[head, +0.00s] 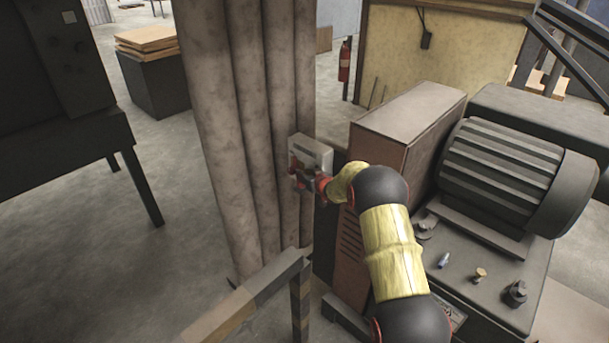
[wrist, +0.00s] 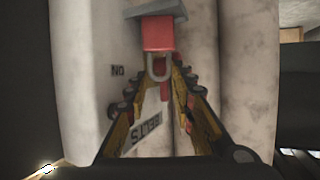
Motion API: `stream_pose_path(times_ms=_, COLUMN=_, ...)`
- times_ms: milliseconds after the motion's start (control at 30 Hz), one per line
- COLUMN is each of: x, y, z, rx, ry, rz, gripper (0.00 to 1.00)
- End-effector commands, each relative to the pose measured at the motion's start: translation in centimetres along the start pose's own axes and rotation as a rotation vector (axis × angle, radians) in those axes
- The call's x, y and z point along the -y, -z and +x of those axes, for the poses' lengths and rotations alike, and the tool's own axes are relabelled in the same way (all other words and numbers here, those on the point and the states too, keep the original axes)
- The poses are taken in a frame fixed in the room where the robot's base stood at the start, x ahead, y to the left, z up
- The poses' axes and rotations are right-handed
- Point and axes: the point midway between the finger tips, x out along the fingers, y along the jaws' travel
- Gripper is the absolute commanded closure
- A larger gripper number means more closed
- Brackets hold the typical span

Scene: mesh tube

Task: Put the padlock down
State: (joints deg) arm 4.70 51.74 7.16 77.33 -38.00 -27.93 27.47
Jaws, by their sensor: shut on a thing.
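The padlock (wrist: 158,35) has a red body and a grey metal shackle. In the wrist view it is upright in the picture, body above and shackle below, between the tips of my gripper (wrist: 160,75). The two fingers close in on it from both sides at the shackle. In the head view my gripper (head: 305,179) is in front of a pale box (head: 314,151) beside the tall ribbed curtain-like column. The padlock is too small there to tell apart from the red parts around it.
Pale panels with black lettering (wrist: 146,134) stand behind the fingers in the wrist view. Small items lie on the machine top (head: 465,295). A striped rail (head: 250,300) crosses below.

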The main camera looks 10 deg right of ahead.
Motion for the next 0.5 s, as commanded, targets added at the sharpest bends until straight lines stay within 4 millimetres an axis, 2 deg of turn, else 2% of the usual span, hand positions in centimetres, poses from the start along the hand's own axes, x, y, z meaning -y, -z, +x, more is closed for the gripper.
stream_pose_path(times_ms=133, x=0.0, y=-0.33, z=0.14, rx=0.0, ry=0.0, rz=0.0, gripper=1.0)
stream_pose_path(times_ms=167, x=0.0, y=-0.3, z=0.1, rx=0.001, ry=0.0, rz=0.0, gripper=0.74)
stream_pose_path(times_ms=200, x=0.01, y=-0.28, z=0.09, rx=0.001, ry=0.0, rz=0.0, gripper=0.72)
stream_pose_path(times_ms=267, x=0.01, y=-0.27, z=0.09, rx=0.001, ry=0.0, rz=0.0, gripper=0.68)
stream_pose_path(times_ms=500, x=0.0, y=-0.25, z=0.08, rx=0.001, ry=0.0, rz=0.0, gripper=0.68)
